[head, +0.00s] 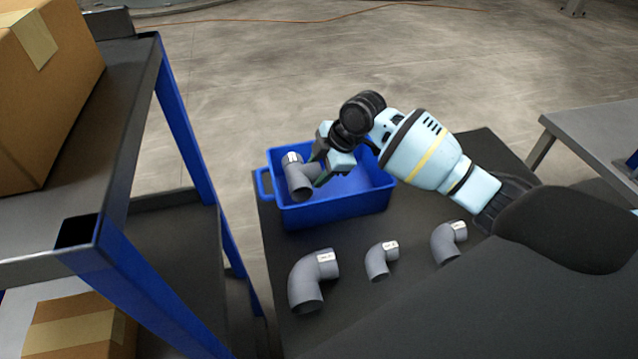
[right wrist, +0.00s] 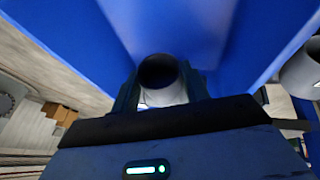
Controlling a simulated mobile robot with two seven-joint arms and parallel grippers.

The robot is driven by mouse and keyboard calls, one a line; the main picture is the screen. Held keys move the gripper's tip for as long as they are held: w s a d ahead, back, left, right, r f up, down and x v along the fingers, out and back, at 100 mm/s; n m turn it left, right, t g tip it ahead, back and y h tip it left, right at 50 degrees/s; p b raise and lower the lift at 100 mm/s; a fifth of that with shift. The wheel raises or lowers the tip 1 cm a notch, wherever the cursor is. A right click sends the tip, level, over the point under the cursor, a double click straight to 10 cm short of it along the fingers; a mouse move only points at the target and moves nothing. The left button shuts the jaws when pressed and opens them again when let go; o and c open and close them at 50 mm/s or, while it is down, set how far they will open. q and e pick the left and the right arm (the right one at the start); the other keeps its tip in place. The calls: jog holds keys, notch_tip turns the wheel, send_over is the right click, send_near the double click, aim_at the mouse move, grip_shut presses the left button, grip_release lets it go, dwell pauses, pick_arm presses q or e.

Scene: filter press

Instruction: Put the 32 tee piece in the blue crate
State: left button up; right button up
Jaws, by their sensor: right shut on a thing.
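My right gripper (head: 319,172) is shut on a grey pipe fitting with a white label, the 32 tee piece (head: 298,181); the label is too small to read. Part of the piece is hidden by the gripper. In the right wrist view the tee piece (right wrist: 160,72) shows its dark open end between the fingers. The blue crate (head: 337,211) stands on the dark table. The tee piece overlaps the left part of the crate in the head view, and blue crate walls (right wrist: 55,30) surround it in the wrist view. My left gripper is not in view.
Three grey elbows with white labels lie on the dark table (head: 350,312) in front of the crate: a large one (head: 305,285), a small one (head: 376,263) and another (head: 444,243). A blue-framed shelf (head: 185,125) with cardboard boxes (head: 50,100) stands at the left.

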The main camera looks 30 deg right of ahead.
jog(key=shift+f, duration=2.45)
jog(key=shift+f, duration=0.15)
jog(key=o, duration=1.1)
jog(key=v, duration=1.2)
jog(key=shift+s+p, duration=0.1)
jog(key=shift+p, duration=0.3)
